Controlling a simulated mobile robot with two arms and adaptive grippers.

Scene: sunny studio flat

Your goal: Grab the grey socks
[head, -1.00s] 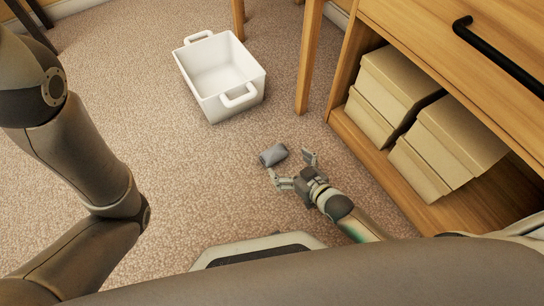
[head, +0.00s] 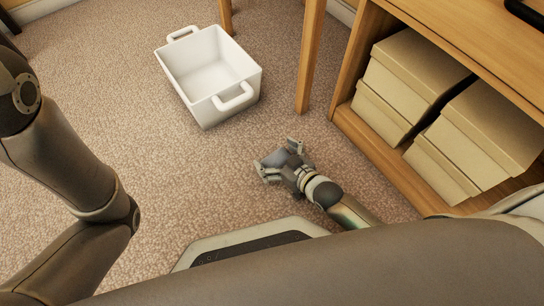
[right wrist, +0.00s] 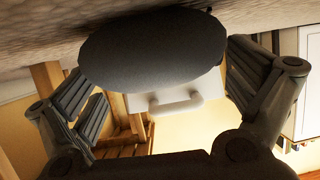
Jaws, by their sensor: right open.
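The grey socks (head: 274,158) lie as a small rolled bundle on the carpet, partly hidden by my right gripper in the head view. My right gripper (head: 279,159) is open, with its fingers on either side of the bundle. In the right wrist view the socks (right wrist: 153,50) show as a large dark grey oval between the two open fingers of the gripper (right wrist: 160,90). I cannot tell whether either finger touches them. My left arm shows at the left of the head view, but its gripper is out of view.
A white basket (head: 208,75) with two handles stands empty on the carpet beyond the socks. A wooden unit (head: 345,90) with several beige boxes (head: 487,130) is at the right. The carpet (head: 130,110) left of the basket is clear.

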